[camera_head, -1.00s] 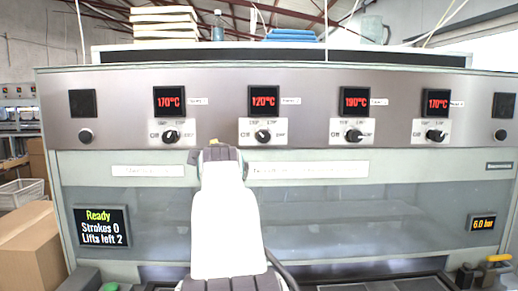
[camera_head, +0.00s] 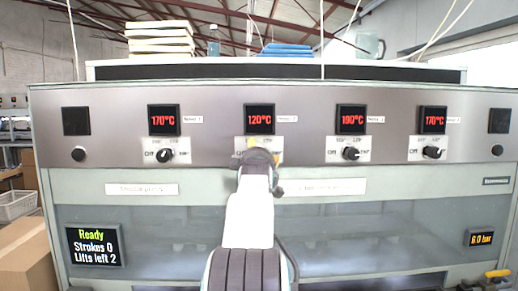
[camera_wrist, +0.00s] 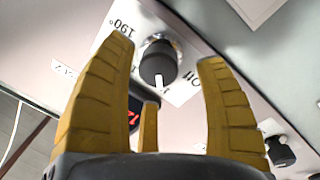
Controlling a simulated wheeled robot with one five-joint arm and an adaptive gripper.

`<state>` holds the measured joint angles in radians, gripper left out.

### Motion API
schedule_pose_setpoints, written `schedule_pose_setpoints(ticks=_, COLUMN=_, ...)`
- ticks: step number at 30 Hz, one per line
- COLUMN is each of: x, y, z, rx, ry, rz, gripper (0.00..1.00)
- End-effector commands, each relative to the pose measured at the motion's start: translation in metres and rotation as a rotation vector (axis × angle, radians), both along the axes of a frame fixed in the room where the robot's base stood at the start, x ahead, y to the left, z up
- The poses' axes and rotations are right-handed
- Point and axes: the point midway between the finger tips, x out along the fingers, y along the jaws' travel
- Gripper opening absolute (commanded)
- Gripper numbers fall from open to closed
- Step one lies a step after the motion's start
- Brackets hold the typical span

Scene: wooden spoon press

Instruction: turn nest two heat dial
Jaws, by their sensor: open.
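The fingers are open, one on each side of the dial, with gaps visible. I cannot tell how far their tips are from the panel. The scale plate appears upside down, with "190°" and "Off" readable.
Similar dials stand left (camera_head: 165,155) and right (camera_head: 350,153) of it, with another further right (camera_head: 432,152). A neighbouring dial (camera_wrist: 280,150) shows in the wrist view's lower right. The status screen (camera_head: 95,246) reads Ready, Strokes 0, Lifts left 2.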

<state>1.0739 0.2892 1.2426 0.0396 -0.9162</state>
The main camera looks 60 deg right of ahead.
Motion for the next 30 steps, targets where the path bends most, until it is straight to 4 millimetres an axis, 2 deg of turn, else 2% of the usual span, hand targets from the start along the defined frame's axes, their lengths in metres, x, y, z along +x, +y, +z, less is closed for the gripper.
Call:
schedule_pose_setpoints(ticks=7, x=0.009, y=-0.016, z=0.001, rx=-0.001, ry=0.0, rz=0.001, gripper=0.65)
schedule_pose_setpoints(ticks=19, x=0.011, y=-0.019, z=0.0, rx=0.0, ry=-0.001, rz=0.001, gripper=0.65)
schedule_pose_setpoints(ticks=20, x=0.011, y=-0.019, z=0.0, rx=0.0, ry=-0.001, rz=0.001, gripper=0.67)
schedule_pose_setpoints(ticks=30, x=0.011, y=-0.019, z=0.0, rx=0.0, ry=-0.001, rz=0.001, gripper=0.37)
